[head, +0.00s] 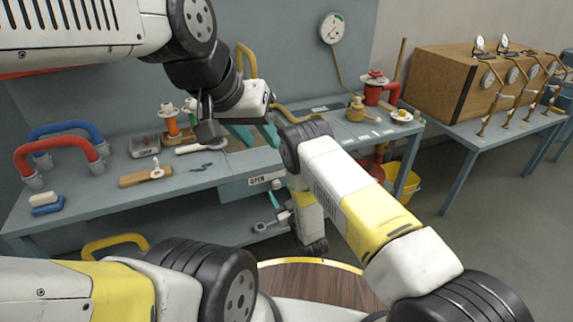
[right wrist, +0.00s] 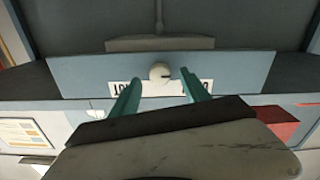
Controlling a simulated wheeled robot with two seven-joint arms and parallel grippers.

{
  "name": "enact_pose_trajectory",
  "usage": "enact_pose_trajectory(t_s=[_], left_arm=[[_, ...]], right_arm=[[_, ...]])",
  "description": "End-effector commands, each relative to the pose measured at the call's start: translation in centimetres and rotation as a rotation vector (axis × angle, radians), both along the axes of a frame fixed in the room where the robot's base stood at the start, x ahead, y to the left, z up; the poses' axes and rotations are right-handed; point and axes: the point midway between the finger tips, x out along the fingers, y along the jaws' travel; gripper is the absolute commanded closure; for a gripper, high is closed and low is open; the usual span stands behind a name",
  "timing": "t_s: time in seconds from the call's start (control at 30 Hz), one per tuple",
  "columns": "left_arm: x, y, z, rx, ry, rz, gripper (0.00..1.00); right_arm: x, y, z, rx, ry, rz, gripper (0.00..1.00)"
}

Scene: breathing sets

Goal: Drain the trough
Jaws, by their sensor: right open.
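A blue-grey box front (head: 232,188) with an OPEN label sits at the bench's front edge; it may be the trough, but its inside is hidden. In the head view the right gripper (head: 273,202) is just below the panel, partly hidden by my arm. My left gripper (head: 260,142) hangs higher, over the bench, teal fingers apart and apparently empty.
A gauge (head: 332,28) hangs on the back panel. A yellow tub (head: 408,185) stands below. A wooden case (head: 435,85) is on the right table.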

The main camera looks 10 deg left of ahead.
Motion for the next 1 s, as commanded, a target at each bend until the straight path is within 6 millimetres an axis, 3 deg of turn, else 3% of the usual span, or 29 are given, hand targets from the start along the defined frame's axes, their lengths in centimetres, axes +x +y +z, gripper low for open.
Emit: enact_pose_trajectory(t_s=[0.4, 0.83, 1.0], left_arm=[[0.0, 0.0, 0.0, 0.000, -0.001, 0.000, 0.64], [0.0, 0.0, 0.0, 0.000, -0.001, 0.000, 0.64], [0.0, 0.0, 0.0, 0.000, -0.001, 0.000, 0.64]], right_arm=[[5.1, 3.4, 0.0, 0.001, -0.001, -0.001, 0.46], [6.1, 4.1, 0.0, 0.000, 0.002, -0.001, 0.46], [6.1, 4.1, 0.0, 0.000, 0.002, -0.001, 0.79]])
